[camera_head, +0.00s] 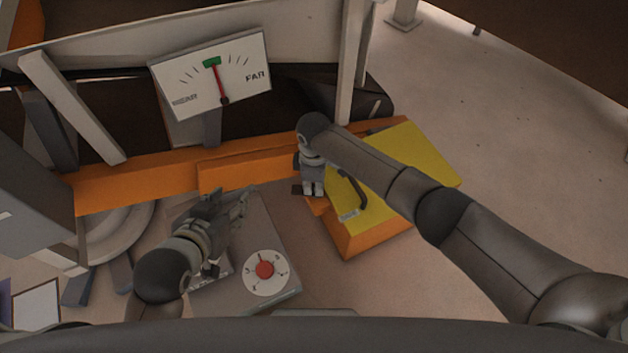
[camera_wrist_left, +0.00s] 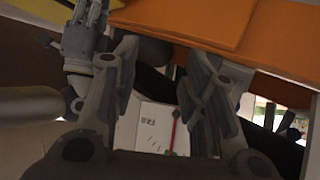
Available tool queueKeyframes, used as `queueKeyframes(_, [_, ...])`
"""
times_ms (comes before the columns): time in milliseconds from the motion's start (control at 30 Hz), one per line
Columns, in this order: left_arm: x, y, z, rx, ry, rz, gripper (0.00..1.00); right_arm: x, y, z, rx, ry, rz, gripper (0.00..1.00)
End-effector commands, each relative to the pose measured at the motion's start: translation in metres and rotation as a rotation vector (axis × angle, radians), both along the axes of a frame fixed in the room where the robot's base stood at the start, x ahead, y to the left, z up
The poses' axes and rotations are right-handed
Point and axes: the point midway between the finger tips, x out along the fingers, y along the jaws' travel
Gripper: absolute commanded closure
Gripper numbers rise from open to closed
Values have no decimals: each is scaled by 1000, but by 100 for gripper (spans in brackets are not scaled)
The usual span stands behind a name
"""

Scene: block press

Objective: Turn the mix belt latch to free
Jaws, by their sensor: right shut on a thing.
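My right gripper (camera_head: 312,188) points down at the left edge of the yellow-topped orange housing (camera_head: 405,165). It is shut on a small dark part (camera_head: 298,190), mostly hidden by the fingers; I cannot tell for sure that this is the mix belt latch, nor its setting. A dark bent handle (camera_head: 355,190) stands on the yellow top, just right of that gripper. My left gripper (camera_head: 243,205) is open and empty above the grey box; its parted fingers also show in the left wrist view (camera_wrist_left: 165,55).
The grey box (camera_head: 285,300) carries a white dial with a red knob (camera_head: 264,270). A gauge marked FAR (camera_head: 240,70) stands behind, its red needle near the green mark. An orange beam (camera_head: 140,180) runs across behind the grippers. The floor at right is clear.

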Motion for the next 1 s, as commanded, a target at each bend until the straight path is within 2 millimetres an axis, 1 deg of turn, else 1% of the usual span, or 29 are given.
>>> queueKeyframes(200, [-48, 17, -29, 60, 274, 20, 60, -1, 0, 1, 1, 5, -109, 100])
queueKeyframes(267, [-63, 22, -35, 76, 350, 27, 60, -1, 0, 1, 0, 5, -141, 100])
queueKeyframes(333, [-82, 28, -41, 94, 439, 34, 60, -2, 0, 1, 0, 6, -181, 100])
queueKeyframes(467, [-119, 39, -48, 127, 603, 47, 60, -1, 0, 2, 1, 6, -262, 100])
queueKeyframes(533, [-115, 38, -43, 124, 587, 45, 60, -1, 0, 1, -1, 6, -308, 100])
queueKeyframes(800, [-115, 37, -27, 123, 586, 45, 60, -1, 0, 1, -1, 6, -543, 100])
queueKeyframes(900, [-109, 36, -49, 125, 600, 44, 60, 0, 0, 1, -1, 6, -634, 100])
queueKeyframes(1000, [-105, 35, -63, 125, 606, 42, 60, 0, -1, 1, -1, 6, -719, 100])
